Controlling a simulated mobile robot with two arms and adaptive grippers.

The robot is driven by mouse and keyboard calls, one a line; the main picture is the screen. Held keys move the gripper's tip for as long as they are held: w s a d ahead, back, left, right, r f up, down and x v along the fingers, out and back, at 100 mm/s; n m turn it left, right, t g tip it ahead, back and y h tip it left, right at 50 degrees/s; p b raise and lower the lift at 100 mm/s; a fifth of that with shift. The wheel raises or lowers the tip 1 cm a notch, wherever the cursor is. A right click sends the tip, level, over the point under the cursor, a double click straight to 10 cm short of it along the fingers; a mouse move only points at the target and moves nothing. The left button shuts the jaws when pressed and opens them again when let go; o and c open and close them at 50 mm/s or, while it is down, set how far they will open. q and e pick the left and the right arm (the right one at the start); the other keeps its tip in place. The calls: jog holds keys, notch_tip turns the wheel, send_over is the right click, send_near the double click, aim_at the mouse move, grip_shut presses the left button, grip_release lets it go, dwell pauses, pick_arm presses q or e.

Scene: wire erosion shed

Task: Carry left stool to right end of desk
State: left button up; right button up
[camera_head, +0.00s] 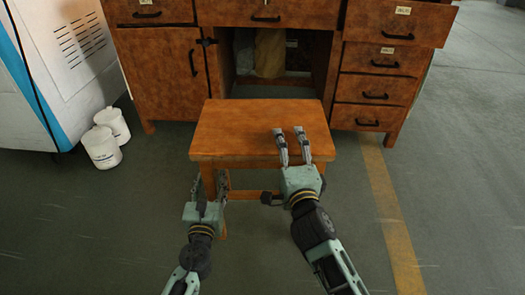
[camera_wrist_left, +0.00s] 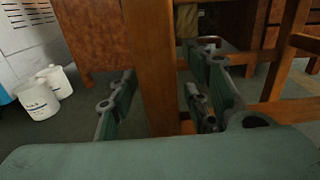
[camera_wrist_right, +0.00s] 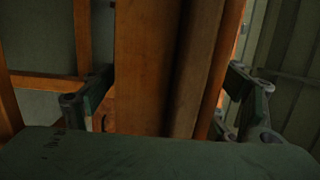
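A brown wooden stool (camera_head: 235,130) stands on the floor in front of the desk (camera_head: 368,60). My left gripper (camera_head: 207,185) is low at the stool's left front. In the left wrist view its fingers (camera_wrist_left: 165,95) are spread around an upright wooden leg (camera_wrist_left: 153,65), with gaps beside it. My right gripper (camera_head: 289,133) overlaps the right part of the seat in the head view. In the right wrist view its fingers (camera_wrist_right: 170,90) are wide apart, with stool wood (camera_wrist_right: 150,65) between them. Contact there cannot be told. The right front leg is largely hidden.
Two white tubs (camera_head: 102,146) stand on the floor at left beside a white and blue cabinet (camera_head: 65,50). The desk has a dark knee space behind the stool. A yellow floor line (camera_head: 392,220) runs at right, with clear floor beyond it.

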pick_arm(q)
jog(key=c, duration=0.9)
pick_arm(e)
jog(key=c, duration=0.9)
pick_arm(q)
grip_shut()
pick_arm(e)
jog(key=shift+f, duration=0.15)
grip_shut()
pick_arm(q)
jog(key=shift+w+r, duration=0.1)
jog(key=shift+r, duration=0.3)
pick_arm(e)
jog(key=shift+r, duration=0.3)
